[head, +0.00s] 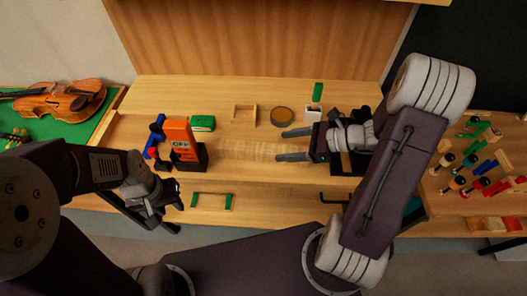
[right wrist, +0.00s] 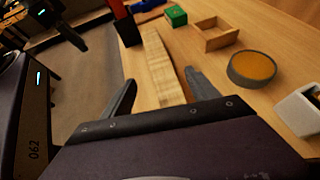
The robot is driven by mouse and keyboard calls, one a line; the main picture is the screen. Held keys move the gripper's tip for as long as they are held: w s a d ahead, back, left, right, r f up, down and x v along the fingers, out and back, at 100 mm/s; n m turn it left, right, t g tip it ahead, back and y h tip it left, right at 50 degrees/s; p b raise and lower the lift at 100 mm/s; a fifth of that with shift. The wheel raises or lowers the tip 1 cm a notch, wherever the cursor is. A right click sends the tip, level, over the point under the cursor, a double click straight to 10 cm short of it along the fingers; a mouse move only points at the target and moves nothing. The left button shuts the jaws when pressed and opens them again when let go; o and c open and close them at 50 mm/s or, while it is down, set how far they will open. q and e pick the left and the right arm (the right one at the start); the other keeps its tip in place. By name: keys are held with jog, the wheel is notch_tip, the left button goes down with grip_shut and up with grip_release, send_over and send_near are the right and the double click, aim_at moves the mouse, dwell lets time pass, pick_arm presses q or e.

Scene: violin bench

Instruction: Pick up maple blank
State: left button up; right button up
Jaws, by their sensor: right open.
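The maple blank (head: 250,151) is a pale, striped, flat wooden piece lying on the bench top. In the right wrist view the maple blank (right wrist: 160,68) runs away from me, its near end showing between my fingers. My right gripper (head: 280,145) is open and reaches in from the right, its two fingers pointing left over the blank's right end. In the right wrist view the open fingers (right wrist: 160,78) sit either side of the blank, with gaps. My left gripper (head: 175,217) hangs near the bench's front edge at left, away from the blank; its jaw opening is unclear.
An orange block marked OFF (head: 179,139) stands left of the blank, with a green box (head: 202,123) behind it. A small wooden frame (head: 243,113), a round tin (head: 282,117) and a white container (head: 313,114) stand behind. A violin (head: 65,100) lies far left; several handled tools stand far right.

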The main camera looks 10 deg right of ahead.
aim_at(265, 148)
jog(key=shift+w+a+f, duration=0.35)
jog(key=shift+a+f, duration=0.05)
jog(key=shift+a, duration=0.05)
jog(key=shift+a+f, duration=0.1)
jog(key=shift+a, duration=0.25)
jog(key=x, duration=0.5)
jog(key=shift+w+d, duration=0.1)
jog(key=shift+w, duration=0.1)
jog(key=shift+s, duration=0.15)
jog(key=shift+c, duration=1.2)
grip_shut()
